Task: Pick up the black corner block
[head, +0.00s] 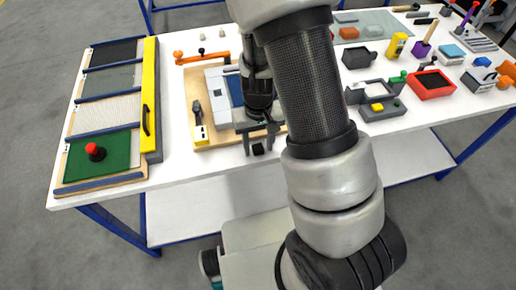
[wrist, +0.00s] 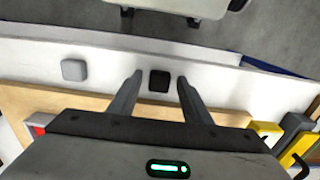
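The black corner block (wrist: 159,81) is a small dark rounded cube on the white table top (wrist: 215,88). In the wrist view it lies between the two fingers of my gripper (wrist: 158,88), with a gap on each side. My gripper is open and empty, pointing down near the table's front edge. In the head view my gripper (head: 259,147) is in front of the wooden board (head: 205,139). I cannot tell from these frames how high the fingertips are above the table.
A grey rounded block (wrist: 74,70) sits left of my gripper in the wrist view. Yellow-and-grey parts (wrist: 268,132) stand on the right. In the head view a yellow bar (head: 150,105) and panels lie left; a red tray (head: 432,84) and several parts lie right.

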